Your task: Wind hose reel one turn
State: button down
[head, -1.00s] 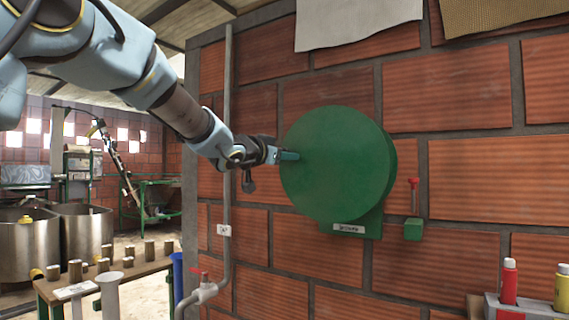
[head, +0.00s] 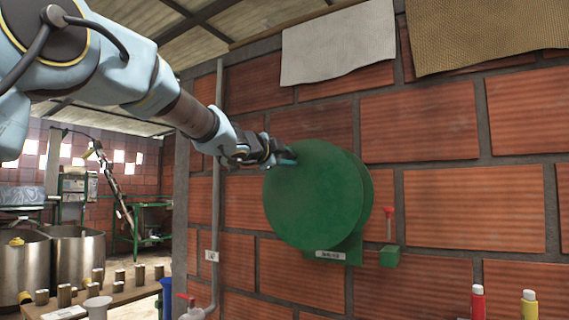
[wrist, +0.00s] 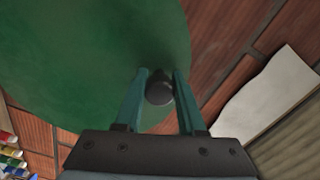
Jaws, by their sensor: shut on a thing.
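A dark round crank knob (wrist: 158,88) stands out near the disc's rim. My gripper (wrist: 160,80) has its two green fingers on either side of the knob, shut on it. In the head view my gripper (head: 285,158) is at the upper left part of the disc and hides the knob.
A red-handled lever on a green box (head: 389,256) is right of the reel. A grey pipe with a red valve (head: 190,300) runs up the wall at left. Red (head: 477,303) and yellow (head: 528,305) bottles stand lower right. Cloths (head: 340,42) hang above.

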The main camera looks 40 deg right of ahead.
aim_at(306, 154)
jog(key=shift+s+d+r+m+b, duration=0.15)
jog(key=shift+s+m+b, duration=0.2)
jog(key=shift+s+m, duration=0.3)
jog(key=shift+s+d+r+m+b, duration=0.1)
jog(key=shift+s+d+m+b, duration=0.15)
jog(key=shift+s+m, duration=0.4)
jog(key=shift+s+d+r+m+b, duration=0.15)
jog(key=shift+s+m+b, duration=0.25)
jog(key=shift+s+m, duration=0.25)
jog(key=c, duration=0.5)
grip_release()
jog(key=shift+w, duration=0.1)
jog(key=shift+a, duration=0.1)
jog(key=b+v, duration=0.1)
jog(key=v, duration=0.9)
jog(key=shift+a+b, duration=0.35)
